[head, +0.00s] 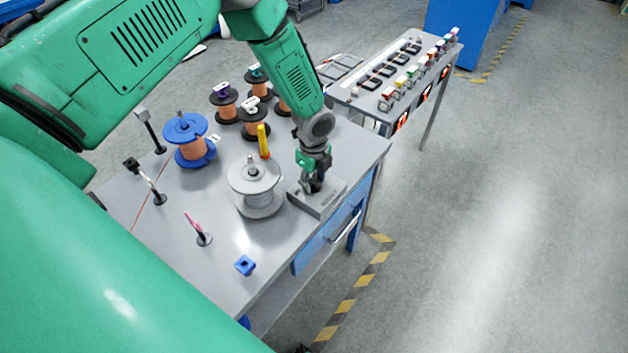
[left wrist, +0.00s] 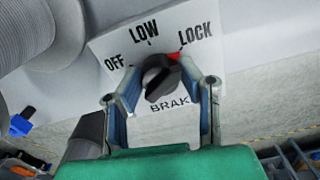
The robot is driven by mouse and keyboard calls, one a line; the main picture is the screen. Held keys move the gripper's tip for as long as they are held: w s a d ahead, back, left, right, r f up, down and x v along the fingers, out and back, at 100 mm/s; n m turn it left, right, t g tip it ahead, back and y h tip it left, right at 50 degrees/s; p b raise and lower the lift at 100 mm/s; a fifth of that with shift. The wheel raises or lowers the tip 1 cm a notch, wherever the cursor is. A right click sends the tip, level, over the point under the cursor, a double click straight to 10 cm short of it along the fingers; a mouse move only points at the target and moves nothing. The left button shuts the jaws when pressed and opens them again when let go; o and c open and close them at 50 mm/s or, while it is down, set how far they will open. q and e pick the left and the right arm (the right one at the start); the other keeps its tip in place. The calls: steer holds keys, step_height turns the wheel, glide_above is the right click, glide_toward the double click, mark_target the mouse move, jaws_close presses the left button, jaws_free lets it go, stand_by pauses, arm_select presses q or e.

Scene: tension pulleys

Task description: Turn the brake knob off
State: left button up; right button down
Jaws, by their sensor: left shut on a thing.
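The black brake knob (left wrist: 160,80) sits on a pale panel (left wrist: 110,42) marked OFF, LOW and LOCK in the left wrist view. A red mark shows at the knob's upper right, by LOCK. My left gripper (left wrist: 158,72) has a finger on each side of the knob and is shut on it. In the head view my left gripper (head: 313,186) points down at a grey box (head: 322,204) on the table's right edge and hides the knob. My right gripper is not in view.
A grey spool (head: 257,200) stands just left of the gripper, with a yellow handle (head: 263,140) behind it. A blue spool (head: 190,142), several copper-coloured spools and thin posts stand farther left. A small blue block (head: 245,265) lies at the front. A second table (head: 350,82) with switches is behind.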

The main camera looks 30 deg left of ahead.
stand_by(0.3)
arm_select(q)
steer(key=shift+n, duration=0.3)
steer(key=shift+f+n+b, duration=0.1)
steer(key=shift+n+b, duration=0.2)
steer(key=shift+n, duration=0.5)
steer(key=n, duration=0.4)
steer(key=shift+d+b, duration=0.1)
steer(key=shift+b, duration=0.3)
steer(key=n, duration=0.7)
steer(key=shift+n+b, duration=0.35)
steer(key=shift+n, duration=0.05)
steer(key=n, duration=0.5)
steer(key=shift+w, duration=0.1)
steer(key=shift+n, duration=2.4)
steer(key=shift+w, duration=0.1)
